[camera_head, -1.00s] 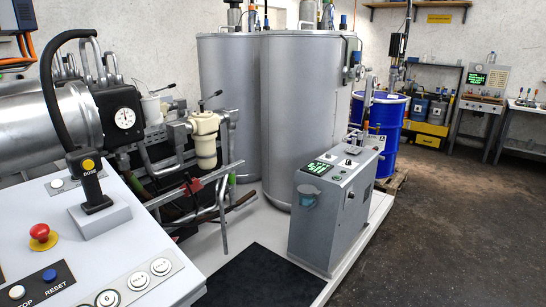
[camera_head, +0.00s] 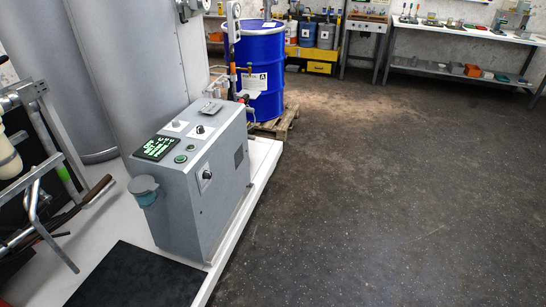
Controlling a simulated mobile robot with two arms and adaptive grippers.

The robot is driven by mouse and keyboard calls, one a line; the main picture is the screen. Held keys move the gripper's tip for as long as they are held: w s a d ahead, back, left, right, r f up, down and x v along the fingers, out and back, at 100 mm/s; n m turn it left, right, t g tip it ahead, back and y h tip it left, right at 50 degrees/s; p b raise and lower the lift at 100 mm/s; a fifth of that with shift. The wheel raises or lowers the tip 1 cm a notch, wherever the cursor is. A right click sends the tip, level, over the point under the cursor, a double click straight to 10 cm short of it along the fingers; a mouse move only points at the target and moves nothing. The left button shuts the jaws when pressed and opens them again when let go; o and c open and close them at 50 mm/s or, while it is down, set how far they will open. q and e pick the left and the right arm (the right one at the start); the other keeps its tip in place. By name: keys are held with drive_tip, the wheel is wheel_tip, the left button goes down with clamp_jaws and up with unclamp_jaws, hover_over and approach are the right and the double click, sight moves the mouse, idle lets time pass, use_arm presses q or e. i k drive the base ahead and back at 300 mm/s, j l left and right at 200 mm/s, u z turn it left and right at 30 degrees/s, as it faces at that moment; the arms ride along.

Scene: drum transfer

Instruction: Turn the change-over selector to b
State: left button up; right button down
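A grey control cabinet (camera_head: 190,205) stands on a white platform left of the picture's middle. Its sloped top carries a lit green display (camera_head: 159,148), small green buttons and a black knob (camera_head: 200,129). Another dark rotary knob (camera_head: 207,175) sits on its right side face. Which of these knobs is the change-over selector, and the marks around them, are too small to tell.
A blue drum (camera_head: 262,75) stands on a wooden pallet (camera_head: 272,126) behind the cabinet. Large grey tanks (camera_head: 130,70) rise at the left. A black mat (camera_head: 135,278) lies before the cabinet. The dark floor (camera_head: 380,200) to the right is clear.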

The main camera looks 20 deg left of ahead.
sight(206, 175)
drive_tip(key=i+l+u, duration=0.1)
drive_tip(key=i, duration=0.5)
drive_tip(key=i+l+u, duration=0.1)
drive_tip(key=i, duration=0.5)
drive_tip(key=i+l+u, duration=0.1)
drive_tip(key=i, duration=0.45)
drive_tip(key=l, duration=0.1)
